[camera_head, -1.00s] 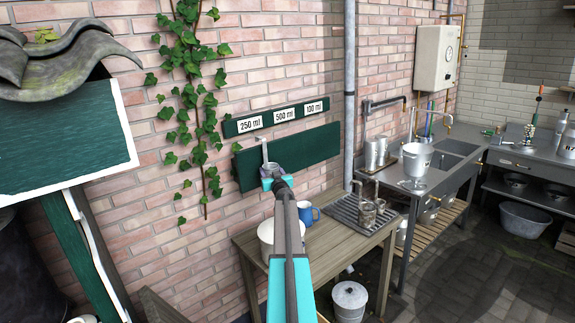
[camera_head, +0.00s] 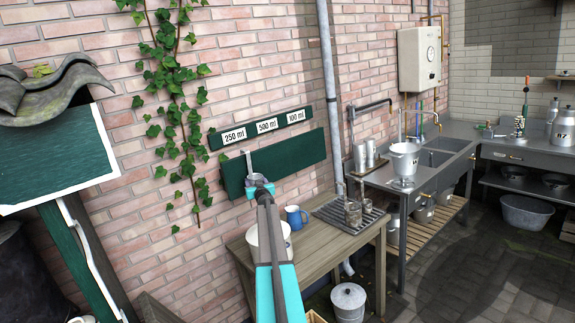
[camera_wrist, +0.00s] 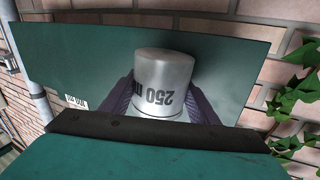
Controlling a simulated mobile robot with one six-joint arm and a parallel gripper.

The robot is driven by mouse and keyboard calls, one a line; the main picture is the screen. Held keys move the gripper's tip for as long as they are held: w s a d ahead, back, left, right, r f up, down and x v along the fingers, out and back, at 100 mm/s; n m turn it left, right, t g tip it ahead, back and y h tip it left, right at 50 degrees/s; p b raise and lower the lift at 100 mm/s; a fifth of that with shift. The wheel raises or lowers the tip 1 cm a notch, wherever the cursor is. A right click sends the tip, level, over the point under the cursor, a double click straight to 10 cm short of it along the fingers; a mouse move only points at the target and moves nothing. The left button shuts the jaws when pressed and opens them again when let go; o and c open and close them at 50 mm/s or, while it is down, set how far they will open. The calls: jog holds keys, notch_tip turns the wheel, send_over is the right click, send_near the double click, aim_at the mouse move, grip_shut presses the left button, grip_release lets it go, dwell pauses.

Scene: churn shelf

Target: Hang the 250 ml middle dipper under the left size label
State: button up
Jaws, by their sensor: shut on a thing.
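My gripper (camera_head: 258,187) is shut on the grey metal 250 ml dipper (camera_wrist: 166,72), whose printed mark reads upside down in the wrist view. The dipper's upright handle (camera_head: 248,165) shows in the head view, in front of the left part of the lower green board (camera_head: 290,157). The left size label, 250 ml (camera_head: 235,135), is on the narrow strip above, slightly left of the handle top. Whether the handle touches the board or a hook cannot be told.
A wooden table (camera_head: 325,246) below holds a pot, a blue mug (camera_head: 296,217) and a rack with metal cups (camera_head: 353,215). Ivy (camera_head: 176,90) climbs the wall left of the boards. A grey pipe (camera_head: 329,95) stands to the right.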

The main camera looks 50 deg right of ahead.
jog(key=shift+s+d+f, duration=0.1)
jog(key=shift+d+f, duration=0.1)
jog(key=shift+f, duration=0.3)
jog(key=shift+d+f, duration=0.2)
jog(key=shift+f, duration=0.25)
jog(key=shift+d+f, duration=0.2)
jog(key=shift+f, duration=0.1)
jog(key=shift+w+a+r, duration=0.1)
jog(key=shift+w, duration=0.1)
jog(key=shift+c, duration=0.5)
jog(key=shift+b, duration=0.3)
